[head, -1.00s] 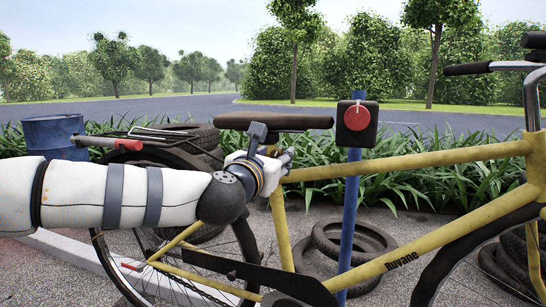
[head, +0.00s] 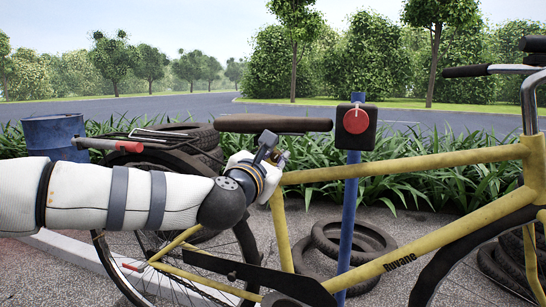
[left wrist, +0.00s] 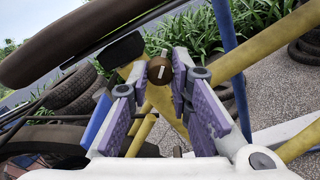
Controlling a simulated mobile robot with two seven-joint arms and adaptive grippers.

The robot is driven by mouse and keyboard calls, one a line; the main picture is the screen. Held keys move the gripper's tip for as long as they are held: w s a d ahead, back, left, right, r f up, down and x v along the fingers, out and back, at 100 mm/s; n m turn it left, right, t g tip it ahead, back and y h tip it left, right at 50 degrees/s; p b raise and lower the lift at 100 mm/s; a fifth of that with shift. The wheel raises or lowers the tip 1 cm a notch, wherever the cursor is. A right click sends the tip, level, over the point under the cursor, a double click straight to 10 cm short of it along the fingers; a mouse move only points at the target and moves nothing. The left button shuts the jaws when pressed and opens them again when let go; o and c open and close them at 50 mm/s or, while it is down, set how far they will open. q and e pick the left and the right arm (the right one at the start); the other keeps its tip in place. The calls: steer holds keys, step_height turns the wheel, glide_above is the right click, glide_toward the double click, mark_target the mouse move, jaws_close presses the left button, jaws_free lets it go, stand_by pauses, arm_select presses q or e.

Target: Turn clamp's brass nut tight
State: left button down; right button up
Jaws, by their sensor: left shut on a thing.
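The clamp's brass nut (left wrist: 160,70) shows in the left wrist view as a small round brown piece with a pale slot, below the saddle. My left gripper (left wrist: 161,66) has its purple-padded fingers on both sides of the nut, with the tips shut on it. In the head view my left gripper (head: 272,158) is at the top of the yellow seat tube, just under the saddle (head: 272,124). The nut and clamp are hidden there behind the gripper. My right gripper is in neither view.
The yellow bicycle frame (head: 420,158) runs right from the gripper. A blue post (head: 347,215) with a black box and red knob (head: 355,121) stands close to the right. Tyres (head: 352,243) lie on the ground; a blue barrel (head: 52,137) is at left.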

arm_select(q)
steer(key=m+p, duration=0.2)
steer(key=m, duration=0.4)
steer(key=shift+r+m, duration=0.1)
steer(key=shift+m, duration=0.2)
steer(key=m+p, duration=0.1)
steer(key=m, duration=0.2)
steer(key=shift+m+p, duration=0.3)
steer(key=shift+m, duration=0.6)
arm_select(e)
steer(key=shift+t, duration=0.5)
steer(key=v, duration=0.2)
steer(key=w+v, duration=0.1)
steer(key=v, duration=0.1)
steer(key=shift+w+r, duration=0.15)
arm_select(q)
steer(key=shift+f, duration=0.2)
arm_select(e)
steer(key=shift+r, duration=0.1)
arm_select(q)
steer(key=c, duration=1.5)
jaws_free()
steer(key=shift+o, duration=0.2)
